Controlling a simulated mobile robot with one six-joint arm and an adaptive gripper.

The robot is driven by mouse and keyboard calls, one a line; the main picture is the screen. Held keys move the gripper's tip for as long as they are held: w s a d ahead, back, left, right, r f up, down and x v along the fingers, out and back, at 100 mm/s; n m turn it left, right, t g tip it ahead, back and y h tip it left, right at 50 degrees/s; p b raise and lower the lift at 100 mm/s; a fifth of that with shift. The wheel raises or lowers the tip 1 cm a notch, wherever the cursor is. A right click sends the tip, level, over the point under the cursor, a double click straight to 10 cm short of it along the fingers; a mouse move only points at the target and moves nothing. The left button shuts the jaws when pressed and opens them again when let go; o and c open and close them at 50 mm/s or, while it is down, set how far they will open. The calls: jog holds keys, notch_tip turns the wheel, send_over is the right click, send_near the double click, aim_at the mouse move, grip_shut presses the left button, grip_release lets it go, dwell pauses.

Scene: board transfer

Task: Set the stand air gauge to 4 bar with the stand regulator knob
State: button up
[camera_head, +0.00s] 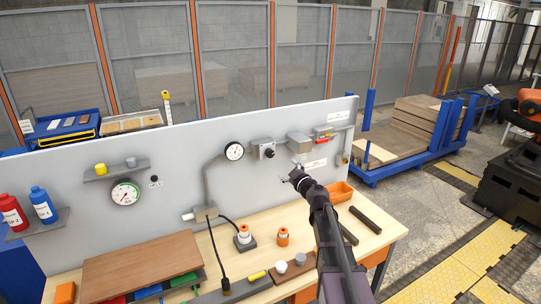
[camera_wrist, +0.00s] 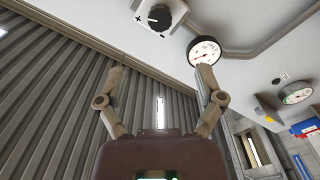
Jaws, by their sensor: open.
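A grey box with a black knob (camera_head: 268,152) is mounted on the upright panel. In the wrist view the knob (camera_wrist: 160,16) shows a white pointer line and plus and minus marks. A round white gauge (camera_head: 234,151) sits beside it on a pipe; it also shows in the wrist view (camera_wrist: 203,51). Its needle is too small to read. A second gauge (camera_head: 125,192) with coloured bands is further left; no label tells which is the stand gauge. My gripper (camera_head: 293,177) is open and empty, below and right of the knob in the head view, apart from it.
The bench (camera_head: 365,235) below holds dark bars, an orange bin (camera_head: 340,191), small orange-topped parts and a brown board (camera_head: 140,267). A grey box (camera_head: 299,143) and small fittings are on the panel right of the knob. Bottles stand on a left shelf.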

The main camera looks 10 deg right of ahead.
aim_at(272, 154)
jog(key=x, duration=1.3)
jog(key=shift+w, duration=0.3)
jog(key=shift+a, duration=0.1)
jog(key=c, duration=1.1)
jog(key=shift+c, duration=0.2)
jog(key=shift+n, duration=0.3)
jog(key=n, duration=1.2)
jog(key=shift+n, duration=0.3)
